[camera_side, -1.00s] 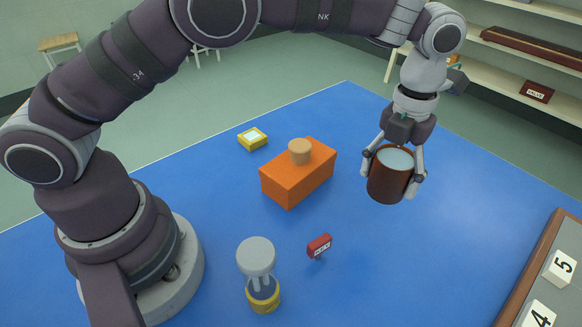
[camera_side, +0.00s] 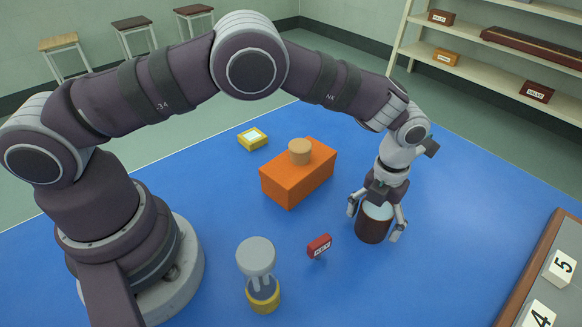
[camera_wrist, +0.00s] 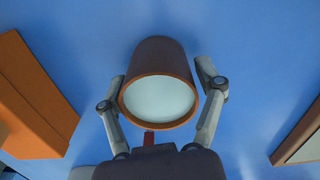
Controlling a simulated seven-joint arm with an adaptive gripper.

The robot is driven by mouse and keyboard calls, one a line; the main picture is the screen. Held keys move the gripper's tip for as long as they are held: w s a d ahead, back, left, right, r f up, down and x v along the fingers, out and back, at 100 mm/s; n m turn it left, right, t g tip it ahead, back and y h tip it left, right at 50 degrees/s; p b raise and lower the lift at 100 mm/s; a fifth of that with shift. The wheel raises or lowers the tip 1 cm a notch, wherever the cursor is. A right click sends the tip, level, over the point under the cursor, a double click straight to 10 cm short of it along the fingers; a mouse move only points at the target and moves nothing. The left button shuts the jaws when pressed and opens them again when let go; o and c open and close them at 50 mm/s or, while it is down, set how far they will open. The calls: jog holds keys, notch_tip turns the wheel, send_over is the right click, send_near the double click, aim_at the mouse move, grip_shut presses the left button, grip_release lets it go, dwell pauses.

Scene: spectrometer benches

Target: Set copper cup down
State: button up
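The copper cup (camera_side: 372,227) is a dark brown cup with a pale grey-white inside. It stands upright on the blue table top, right of the orange block. In the wrist view the cup (camera_wrist: 161,60) shows its round rim and light interior. My gripper (camera_side: 376,222) is above and around the cup, pointing down, with one finger on each side. The fingers (camera_wrist: 163,88) are spread wider than the cup; a gap shows at the right finger, while the left finger lies close to the rim.
An orange block (camera_side: 290,188) with a tan round piece (camera_side: 300,152) on it stands left of the cup. A small red labelled block (camera_side: 319,246) and a grey-and-yellow stand (camera_side: 258,270) are nearer the front. A yellow box (camera_side: 253,139) lies behind. A numbered tray edge (camera_side: 530,270) is at right.

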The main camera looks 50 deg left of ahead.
jog(key=shift+o, duration=0.6)
notch_tip(320, 180, up, 12)
jog(key=shift+r, duration=0.1)
jog(key=s+a+r+n+t, duration=0.1)
jog(key=s+a+r+n, duration=0.25)
jog(key=n, duration=0.45)
jog(key=s+a+r+n+t+h, duration=0.1)
jog(key=s+a+r+n, duration=0.15)
jog(key=a+n, duration=0.35)
jog(key=s+a+r+n+t, duration=0.2)
jog(key=s+a+r+n, duration=0.15)
jog(key=n, duration=0.55)
jog(key=s+a+f+n, duration=0.1)
jog(key=s+n, duration=0.1)
jog(key=n, duration=0.3)
jog(key=s+a+n+t+y, duration=0.1)
jog(key=s+a+n, duration=0.1)
jog(key=n, duration=0.3)
jog(key=shift+s+f+n+t, duration=0.3)
jog(key=shift+s+f+n, duration=0.1)
jog(key=shift+s, duration=0.3)
